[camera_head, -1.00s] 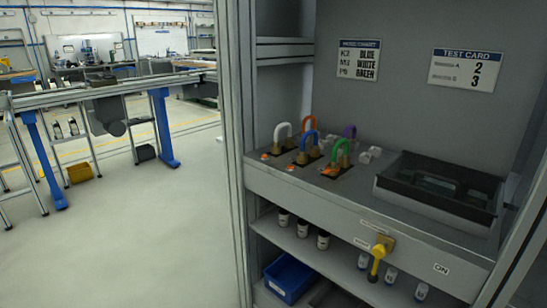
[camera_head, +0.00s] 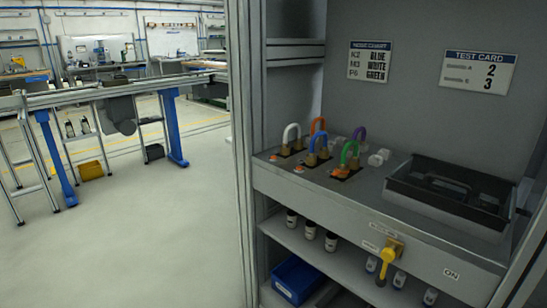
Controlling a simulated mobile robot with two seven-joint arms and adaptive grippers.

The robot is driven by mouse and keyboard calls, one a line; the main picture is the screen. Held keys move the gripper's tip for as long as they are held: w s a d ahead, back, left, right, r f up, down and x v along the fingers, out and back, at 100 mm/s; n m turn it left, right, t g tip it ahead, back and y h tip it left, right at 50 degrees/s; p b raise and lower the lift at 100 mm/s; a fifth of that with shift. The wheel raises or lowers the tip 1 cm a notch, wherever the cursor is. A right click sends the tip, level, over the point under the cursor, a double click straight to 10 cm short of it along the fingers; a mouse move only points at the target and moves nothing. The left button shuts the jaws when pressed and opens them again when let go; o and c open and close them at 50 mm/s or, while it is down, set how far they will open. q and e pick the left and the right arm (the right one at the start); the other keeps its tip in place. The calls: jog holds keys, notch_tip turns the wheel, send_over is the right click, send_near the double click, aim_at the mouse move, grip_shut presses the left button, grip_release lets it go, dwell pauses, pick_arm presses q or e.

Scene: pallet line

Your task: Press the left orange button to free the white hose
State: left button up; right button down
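The white hose (camera_head: 291,131) is a short upright loop at the left of the hose panel, with its ends in brass-coloured fittings. The left orange button (camera_head: 274,158) sits on the panel just in front of it. Two more orange buttons, a middle one (camera_head: 298,168) and a right one (camera_head: 331,178), lie along the same front edge. A blue hose (camera_head: 318,136) and a green hose (camera_head: 349,148) stand to the right of the white one. Neither of my grippers shows in the head view.
An orange hose (camera_head: 318,122) and a purple hose (camera_head: 360,132) stand behind. A black tray (camera_head: 440,208) sits right on the grey counter (camera_head: 300,190). A yellow valve handle (camera_head: 386,262) sticks out in front. Bottles and a blue bin (camera_head: 296,278) are below.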

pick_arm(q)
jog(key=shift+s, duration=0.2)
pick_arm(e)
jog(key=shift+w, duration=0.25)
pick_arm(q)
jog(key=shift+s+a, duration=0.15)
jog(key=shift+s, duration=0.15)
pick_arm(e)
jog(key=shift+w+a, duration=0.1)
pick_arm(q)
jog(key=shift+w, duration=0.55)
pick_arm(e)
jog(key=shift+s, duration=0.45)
